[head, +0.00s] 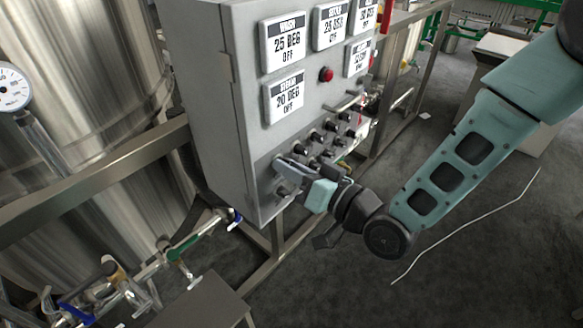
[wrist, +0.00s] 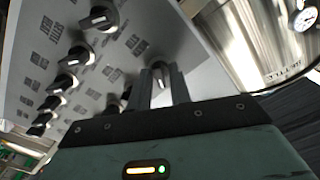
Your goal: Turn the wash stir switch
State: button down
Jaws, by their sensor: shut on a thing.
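The grey control panel (head: 228,95) carries rows of small black rotary switches on its lower part. My gripper (head: 284,172) is at the lower left of these rows. In the wrist view its two fingers (wrist: 165,88) stand on either side of a dark switch knob with a light pointer (wrist: 160,70), and they are shut on it. This knob is at the end of its row nearest the steel tank. The fingers hide part of the knob.
Neighbouring knobs (wrist: 98,18) sit close by in the wrist view. Above the switches are several white displays (head: 285,45) and a red button (head: 326,74). A steel tank (head: 75,80) stands left of the panel, with pipes and valves (head: 190,240) below. Grey floor is open at right.

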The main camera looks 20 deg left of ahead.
jog(key=c, duration=1.5)
grip_release()
jog(key=shift+d, duration=0.1)
jog(key=shift+p+v, duration=2.5)
jog(key=shift+v, duration=6.1)
jog(key=shift+f, duration=0.1)
